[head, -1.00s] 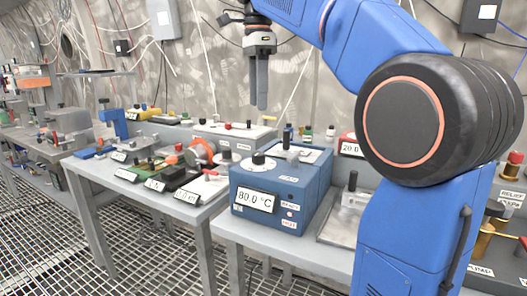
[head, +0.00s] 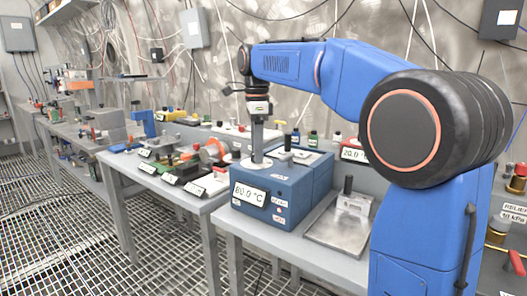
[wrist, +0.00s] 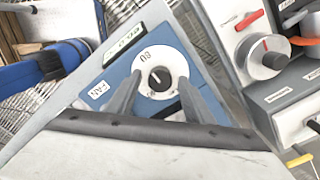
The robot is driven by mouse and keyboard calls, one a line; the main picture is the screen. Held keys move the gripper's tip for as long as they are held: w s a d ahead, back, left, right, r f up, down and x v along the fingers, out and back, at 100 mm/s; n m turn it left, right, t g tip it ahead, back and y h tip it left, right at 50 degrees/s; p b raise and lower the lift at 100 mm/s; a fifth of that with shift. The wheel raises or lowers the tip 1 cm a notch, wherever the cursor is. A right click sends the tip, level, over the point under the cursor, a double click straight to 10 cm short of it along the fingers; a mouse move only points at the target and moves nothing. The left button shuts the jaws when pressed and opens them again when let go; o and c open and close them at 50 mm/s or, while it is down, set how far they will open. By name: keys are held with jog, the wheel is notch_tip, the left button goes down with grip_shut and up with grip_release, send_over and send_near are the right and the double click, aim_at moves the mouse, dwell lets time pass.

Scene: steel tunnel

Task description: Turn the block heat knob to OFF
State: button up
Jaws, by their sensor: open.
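The blue block heater (head: 300,184) stands on the grey bench, with an 80.0 °C display (head: 249,195) on its front. The black heat knob (wrist: 158,78) sits on a white round dial (wrist: 146,88) on the heater's top. A small mark shows on the dial, but I cannot read the setting surely. My gripper (head: 257,160) points straight down at the dial, and its fingers hide the knob in the head view. In the wrist view my gripper (wrist: 159,84) is open, one finger on each side of the knob. I cannot tell whether the fingertips touch it.
A metal plate with a black-handled piece (head: 338,228) lies right of the heater. Small bottles (head: 312,138) stand behind the heater. The grated floor in front is clear.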

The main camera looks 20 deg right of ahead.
jog(key=shift+f, duration=0.1)
jog(key=c, duration=1)
jog(key=shift+c, duration=0.2)
